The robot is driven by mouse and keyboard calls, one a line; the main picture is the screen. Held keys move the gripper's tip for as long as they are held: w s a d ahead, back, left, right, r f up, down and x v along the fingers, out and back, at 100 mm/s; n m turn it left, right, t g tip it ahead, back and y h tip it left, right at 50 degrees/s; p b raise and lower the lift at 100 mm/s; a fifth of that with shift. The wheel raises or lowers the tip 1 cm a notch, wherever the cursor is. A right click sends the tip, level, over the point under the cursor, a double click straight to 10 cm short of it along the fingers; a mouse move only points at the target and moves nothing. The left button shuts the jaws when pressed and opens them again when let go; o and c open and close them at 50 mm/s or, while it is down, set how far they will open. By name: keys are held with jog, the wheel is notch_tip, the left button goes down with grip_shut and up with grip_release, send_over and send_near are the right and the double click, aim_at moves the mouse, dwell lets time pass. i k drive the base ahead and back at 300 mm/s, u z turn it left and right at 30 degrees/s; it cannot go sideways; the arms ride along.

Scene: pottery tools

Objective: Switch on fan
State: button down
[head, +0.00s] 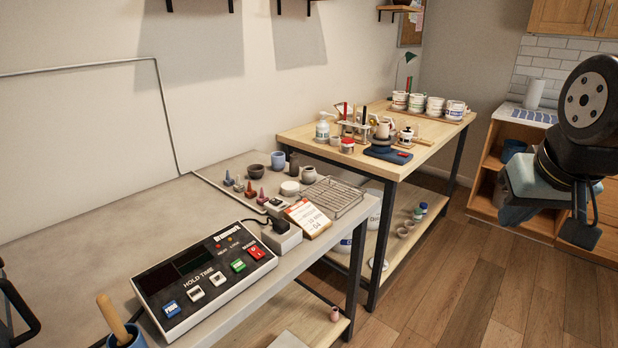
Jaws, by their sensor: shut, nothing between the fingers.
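No fan is clearly recognisable in the head view. A control box (205,279) with a dark display lies on the grey worktop at the front left. Its front has a red switch (256,253), a green switch (238,265), a blue switch (172,308) and two white switches between the green and blue ones. I can read "HOLD TIME" on it; most small labels are too small to read. My gripper (584,232) is at the right edge, shut and empty, over the floor and far from the control box. Part of my arm hides its surroundings.
A white adapter block (281,236) and an orange-white card (308,218) sit right of the control box. A wire rack (334,197) and small pots stand behind. A wooden table (437,146) holds pots and tools. The wooden floor (480,300) at right is clear.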

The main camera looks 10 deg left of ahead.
aim_at(276, 201)
jog(key=u, duration=0.15)
jog(key=i, duration=0.9)
jog(key=u, duration=0.6)
